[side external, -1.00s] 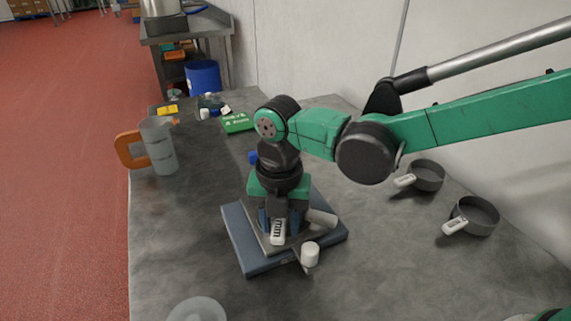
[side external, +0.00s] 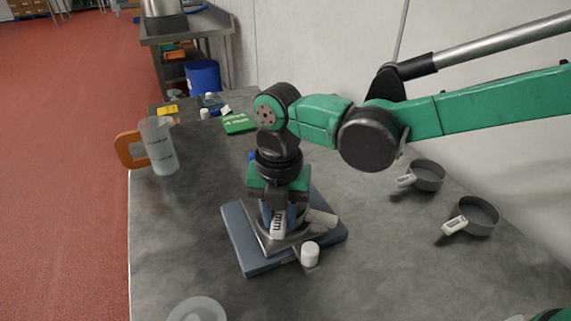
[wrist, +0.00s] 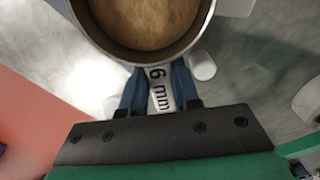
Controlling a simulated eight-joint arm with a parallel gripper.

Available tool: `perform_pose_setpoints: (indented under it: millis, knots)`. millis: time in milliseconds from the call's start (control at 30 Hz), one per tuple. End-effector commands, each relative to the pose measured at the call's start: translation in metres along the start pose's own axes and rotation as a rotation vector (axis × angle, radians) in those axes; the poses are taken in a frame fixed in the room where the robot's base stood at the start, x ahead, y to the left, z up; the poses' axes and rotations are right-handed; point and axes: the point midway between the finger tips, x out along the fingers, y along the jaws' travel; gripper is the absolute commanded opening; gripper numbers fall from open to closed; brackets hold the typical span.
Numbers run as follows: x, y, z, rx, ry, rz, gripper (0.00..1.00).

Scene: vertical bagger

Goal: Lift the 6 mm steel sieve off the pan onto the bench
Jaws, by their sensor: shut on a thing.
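The steel sieve (wrist: 186,43) is a round metal vessel at the top of the wrist view, with brown grainy material (wrist: 148,18) showing inside its rim. I cannot tell whether that lies in the sieve or shows from the pan below. Its white handle (wrist: 160,92) reads "6 mm", and the label (side external: 278,224) also shows in the side view. My gripper (wrist: 158,88) is shut on this handle, with blue fingers on both sides. In the side view, my gripper (side external: 277,212) is above a blue-grey base (side external: 250,262) with a steel top. My gripper hides most of the sieve and pan there.
A small white cylinder (side external: 310,252) stands at the base's front right edge. Two grey handled vessels (side external: 428,175) (side external: 478,213) are on the right. An orange-handled jug (side external: 162,150) and a green box (side external: 238,124) stand left and behind. The bench (side external: 185,230) is clear left of the base.

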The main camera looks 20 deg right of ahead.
Motion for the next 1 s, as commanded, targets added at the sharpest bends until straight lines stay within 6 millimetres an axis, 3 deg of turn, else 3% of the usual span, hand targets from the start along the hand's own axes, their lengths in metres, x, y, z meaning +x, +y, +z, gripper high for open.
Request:
perform_pose_setpoints:
  millis: [600, 1000]
  knots:
    - [-0.008, 0.000, 0.000, 0.000, 0.000, 0.000, 0.00]
    - [-0.036, 0.000, 0.000, 0.000, 0.000, 0.000, 0.00]
